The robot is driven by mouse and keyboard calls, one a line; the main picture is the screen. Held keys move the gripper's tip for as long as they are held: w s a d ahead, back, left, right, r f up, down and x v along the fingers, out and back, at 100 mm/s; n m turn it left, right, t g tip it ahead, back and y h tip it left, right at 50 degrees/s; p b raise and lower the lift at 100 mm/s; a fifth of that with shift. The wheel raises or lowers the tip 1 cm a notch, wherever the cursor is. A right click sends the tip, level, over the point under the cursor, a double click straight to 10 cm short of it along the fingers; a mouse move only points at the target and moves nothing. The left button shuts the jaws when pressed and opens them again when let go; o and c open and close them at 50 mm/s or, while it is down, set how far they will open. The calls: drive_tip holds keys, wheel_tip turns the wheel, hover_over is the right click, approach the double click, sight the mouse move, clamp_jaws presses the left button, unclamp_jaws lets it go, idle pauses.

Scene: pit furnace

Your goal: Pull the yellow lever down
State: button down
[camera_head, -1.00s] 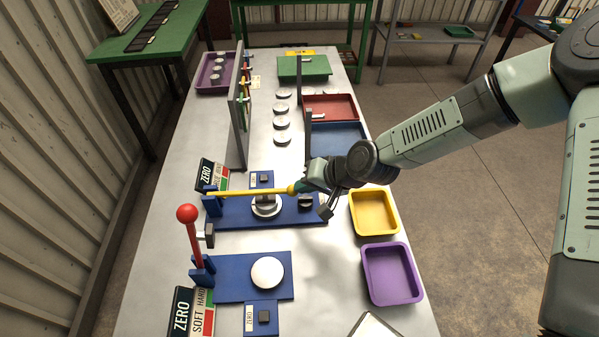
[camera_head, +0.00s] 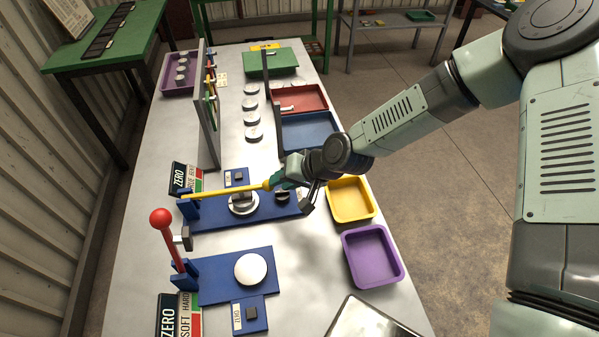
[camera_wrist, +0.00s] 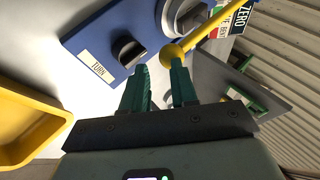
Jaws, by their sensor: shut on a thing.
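The yellow lever (camera_head: 225,190) lies nearly level over its blue base (camera_head: 213,222), running from a blue pivot bracket at the left to its knob at the right. My gripper (camera_head: 276,181) is at the knob end and shut on it. In the wrist view the yellow knob (camera_wrist: 172,54) shows at the tips of my green fingers (camera_wrist: 162,85). The lever passes above a round grey-white piece (camera_head: 243,203) on the base. The exact contact of the fingers on the knob is partly hidden.
A red-knobbed lever (camera_head: 166,238) stands nearly upright in front, beside a white disc (camera_head: 251,269). A dark knob (camera_head: 283,196) sits on the base near my gripper. Yellow (camera_head: 372,213) and purple (camera_head: 394,277) trays lie to the right. A grey upright panel (camera_head: 207,115) stands behind.

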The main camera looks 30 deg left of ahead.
drive_tip(key=w+f+v, duration=0.1)
drive_tip(key=v, duration=1.2)
drive_tip(key=shift+w+d, duration=0.35)
drive_tip(key=w+d+r+m+t+h, duration=0.15)
drive_tip(key=d+r+h, duration=0.3)
drive_tip(key=d, duration=0.45)
drive_tip(key=w+d+r+t+h, duration=0.1)
drive_tip(key=d+r+t+h, duration=0.15)
drive_tip(key=d+r, duration=0.55)
drive_tip(key=s+d+r+m+t+h, duration=0.1)
drive_tip(key=s+d+r+m+t, duration=0.2)
drive_tip(key=s+d+r, duration=1.1)
drive_tip(key=shift+r+m, duration=0.85)
drive_tip(key=shift+m, duration=0.2)
